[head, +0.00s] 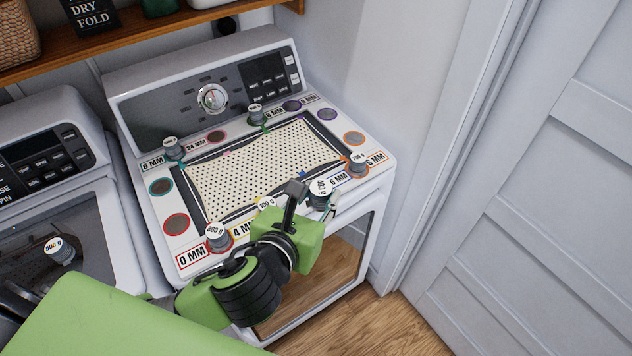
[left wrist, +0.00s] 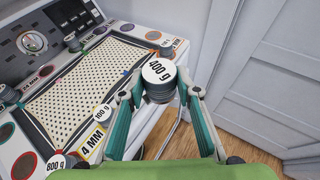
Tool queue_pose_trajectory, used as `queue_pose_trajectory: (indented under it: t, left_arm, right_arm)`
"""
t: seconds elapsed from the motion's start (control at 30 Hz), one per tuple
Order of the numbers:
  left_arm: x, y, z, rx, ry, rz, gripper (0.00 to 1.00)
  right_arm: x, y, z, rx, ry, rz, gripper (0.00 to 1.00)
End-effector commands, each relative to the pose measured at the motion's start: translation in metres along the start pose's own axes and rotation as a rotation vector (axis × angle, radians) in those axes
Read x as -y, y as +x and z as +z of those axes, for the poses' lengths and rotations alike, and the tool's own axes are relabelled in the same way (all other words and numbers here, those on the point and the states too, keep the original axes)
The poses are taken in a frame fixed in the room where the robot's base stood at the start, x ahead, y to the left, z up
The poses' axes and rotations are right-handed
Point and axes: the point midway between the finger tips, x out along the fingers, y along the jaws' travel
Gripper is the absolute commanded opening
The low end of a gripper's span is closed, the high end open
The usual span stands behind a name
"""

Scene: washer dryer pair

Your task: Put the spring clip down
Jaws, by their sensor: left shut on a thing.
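My left gripper (head: 312,197) is shut on a grey cylindrical weight marked 400 g (head: 320,187), at the front right edge of the machine's top. In the left wrist view, the weight (left wrist: 158,72) sits between the two grey and teal fingers of the left gripper (left wrist: 160,95), its labelled face up. I cannot tell whether the weight touches the top. I cannot make out a spring clip for certain. A dotted mesh sheet (head: 260,165) lies in a dark frame on the machine top (head: 183,235), with small coloured pieces at its edges. My right gripper is not in view.
Several weights stand around the sheet, such as an 800 g one (head: 217,237) at the front left and another (head: 357,162) at the right. Coloured discs and MM labels lie between them. A 500 g weight (head: 60,250) stands on the left machine. A wall and door (head: 540,190) are right.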

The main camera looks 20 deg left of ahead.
Motion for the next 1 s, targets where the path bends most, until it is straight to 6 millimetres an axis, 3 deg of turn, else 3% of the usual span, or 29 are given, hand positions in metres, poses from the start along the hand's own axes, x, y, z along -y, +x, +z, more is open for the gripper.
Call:
queue_pose_trajectory:
  t: [0.2, 0.37, 0.4, 0.53, 0.7, 1.0]
  left_arm:
    - [-0.007, 0.024, -0.008, 0.007, 0.002, -0.009, 0.06]
    - [-0.019, 0.05, -0.009, 0.007, 0.003, -0.006, 0.06]
    - [-0.024, 0.058, -0.004, 0.0, 0.005, -0.003, 0.06]
    - [-0.037, 0.09, -0.004, -0.001, 0.003, -0.003, 0.06]
    - [-0.047, 0.125, -0.026, -0.002, 0.002, -0.005, 0.06]
    - [-0.055, 0.151, -0.041, 0.001, 0.002, -0.008, 0.06]
  right_arm:
    - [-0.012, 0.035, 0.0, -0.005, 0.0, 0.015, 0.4]
    - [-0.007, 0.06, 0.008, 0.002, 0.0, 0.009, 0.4]
    - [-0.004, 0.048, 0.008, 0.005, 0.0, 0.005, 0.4]
    - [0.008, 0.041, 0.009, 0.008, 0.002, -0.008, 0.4]
    - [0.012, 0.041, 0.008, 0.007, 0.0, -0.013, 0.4]
    - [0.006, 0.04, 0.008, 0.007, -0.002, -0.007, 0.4]
